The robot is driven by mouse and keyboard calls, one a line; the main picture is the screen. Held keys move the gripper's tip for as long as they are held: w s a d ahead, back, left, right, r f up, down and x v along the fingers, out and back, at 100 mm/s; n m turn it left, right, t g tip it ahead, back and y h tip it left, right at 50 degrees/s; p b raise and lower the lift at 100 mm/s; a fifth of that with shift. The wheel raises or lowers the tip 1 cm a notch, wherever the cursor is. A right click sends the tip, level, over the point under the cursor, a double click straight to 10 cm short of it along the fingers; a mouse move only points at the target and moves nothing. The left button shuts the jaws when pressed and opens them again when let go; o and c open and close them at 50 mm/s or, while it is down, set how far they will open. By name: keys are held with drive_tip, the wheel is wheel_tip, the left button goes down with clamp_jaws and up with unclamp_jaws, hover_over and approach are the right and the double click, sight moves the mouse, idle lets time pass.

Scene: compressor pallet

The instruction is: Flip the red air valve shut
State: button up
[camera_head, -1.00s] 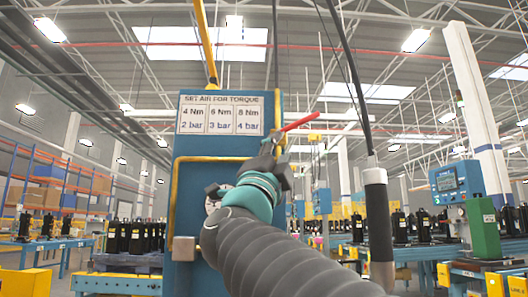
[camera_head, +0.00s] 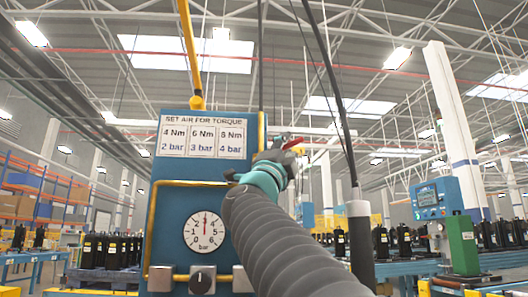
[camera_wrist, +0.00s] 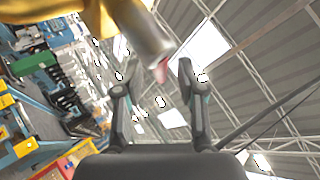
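The red air valve lever (camera_head: 294,144) shows as a short piece at the upper right of the blue panel (camera_head: 176,170), mostly hidden by my gripper (camera_head: 280,155). The fingers are apart. I cannot tell whether either finger touches the lever. The pressure gauge (camera_head: 205,232) on the panel has its red needle upright, near 3 bar.
A torque sign (camera_head: 201,138) is fixed to the panel top. A black knob (camera_head: 202,280) sits below the gauge. A hanging tool with a white band (camera_head: 358,208) is right of my arm. A blue controller box (camera_head: 433,198) stands farther right.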

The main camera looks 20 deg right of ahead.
drive_tip(key=shift+w+d+r, duration=0.35)
drive_tip(key=shift+d+r, duration=0.05)
drive_tip(key=shift+r, duration=0.1)
clamp_jaws()
